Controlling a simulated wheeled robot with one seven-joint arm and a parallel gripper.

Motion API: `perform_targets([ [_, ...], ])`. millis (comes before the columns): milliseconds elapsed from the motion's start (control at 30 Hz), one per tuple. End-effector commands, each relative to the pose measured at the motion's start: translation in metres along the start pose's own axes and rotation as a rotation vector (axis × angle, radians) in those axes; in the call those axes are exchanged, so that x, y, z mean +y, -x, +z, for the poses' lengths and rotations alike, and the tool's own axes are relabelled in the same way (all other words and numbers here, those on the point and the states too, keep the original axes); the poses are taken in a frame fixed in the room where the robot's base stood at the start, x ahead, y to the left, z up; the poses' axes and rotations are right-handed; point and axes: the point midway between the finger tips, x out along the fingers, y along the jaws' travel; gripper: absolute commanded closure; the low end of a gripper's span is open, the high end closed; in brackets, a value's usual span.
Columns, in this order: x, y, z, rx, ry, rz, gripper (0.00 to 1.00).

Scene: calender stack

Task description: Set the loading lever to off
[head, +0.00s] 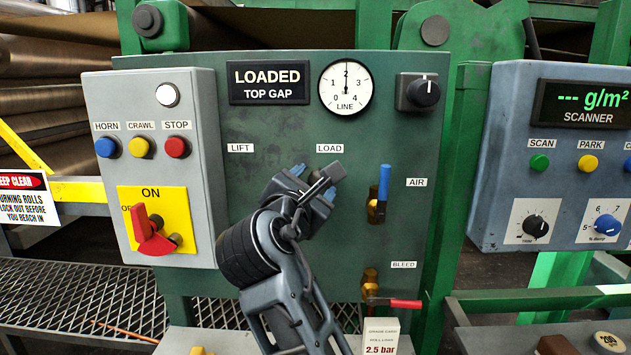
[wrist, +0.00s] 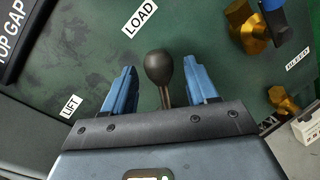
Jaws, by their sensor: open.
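The loading lever (wrist: 160,75), a dark stem with a round knob, stands between my gripper's two blue fingers in the wrist view. The fingers are open, one on each side of the knob, with visible gaps. In the head view my gripper (head: 312,185) is in front of the green panel (head: 280,125), just below the LOAD label (head: 330,148) and right of the LIFT label (head: 240,148). It hides most or all of the lever there. The display (head: 269,82) reads LOADED, TOP GAP.
A blue-handled AIR valve (head: 384,185) stands right of my gripper. A red-handled BLEED valve (head: 392,303) is below it. A grey box (head: 100,200) with buttons and a red switch (head: 150,235) is at left. A scanner console (head: 500,180) is at right.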

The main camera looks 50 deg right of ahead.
Motion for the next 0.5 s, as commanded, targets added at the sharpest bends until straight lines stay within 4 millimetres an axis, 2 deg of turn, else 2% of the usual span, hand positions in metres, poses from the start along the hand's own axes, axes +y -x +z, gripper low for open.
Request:
perform_targets([
  [200, 0.0, -0.021, 0.0, 0.0, -0.001, 0.0, 0.42],
  [500, 0.0, -0.024, 0.0, 0.001, -0.001, 0.001, 0.42],
])
